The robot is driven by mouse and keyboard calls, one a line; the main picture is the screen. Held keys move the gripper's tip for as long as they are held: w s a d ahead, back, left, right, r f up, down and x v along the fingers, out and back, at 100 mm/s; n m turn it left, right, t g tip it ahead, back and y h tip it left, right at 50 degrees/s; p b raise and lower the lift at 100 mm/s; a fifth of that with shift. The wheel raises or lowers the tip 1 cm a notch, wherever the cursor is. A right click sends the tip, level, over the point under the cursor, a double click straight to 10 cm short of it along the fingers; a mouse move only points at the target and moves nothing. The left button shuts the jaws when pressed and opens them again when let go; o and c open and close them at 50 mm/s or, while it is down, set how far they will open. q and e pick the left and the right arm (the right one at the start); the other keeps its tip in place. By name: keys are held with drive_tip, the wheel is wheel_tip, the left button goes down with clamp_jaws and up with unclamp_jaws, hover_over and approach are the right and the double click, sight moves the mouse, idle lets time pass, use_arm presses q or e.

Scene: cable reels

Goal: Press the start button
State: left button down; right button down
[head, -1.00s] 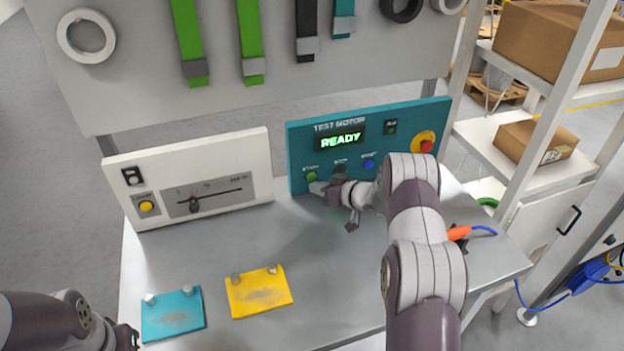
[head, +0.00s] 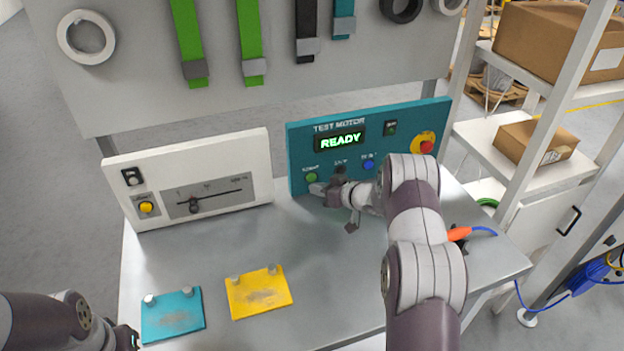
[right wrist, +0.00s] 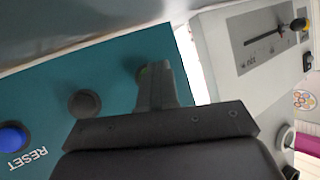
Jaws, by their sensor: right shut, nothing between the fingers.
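The teal test motor panel (head: 300,148) stands at the back of the table, and its display (head: 342,141) reads READY. My left gripper (head: 130,338) is at the lower left edge, partly cut off, far from the panel.
A dark knob (head: 339,170), a blue reset button (head: 369,164) and a red stop button (head: 426,147) are on the same panel. A white panel (head: 240,152) with a slider stands to the left. Teal (head: 172,316) and yellow (head: 258,292) plates lie in front.

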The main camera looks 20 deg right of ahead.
drive_tip(key=shift+w, duration=0.1)
idle(0.7)
drive_tip(key=shift+w, duration=0.35)
drive_tip(key=shift+w, duration=0.4)
idle(0.8)
drive_tip(key=shift+s, duration=0.1)
drive_tip(key=shift+s+r, duration=0.1)
drive_tip(key=shift+s, duration=0.6)
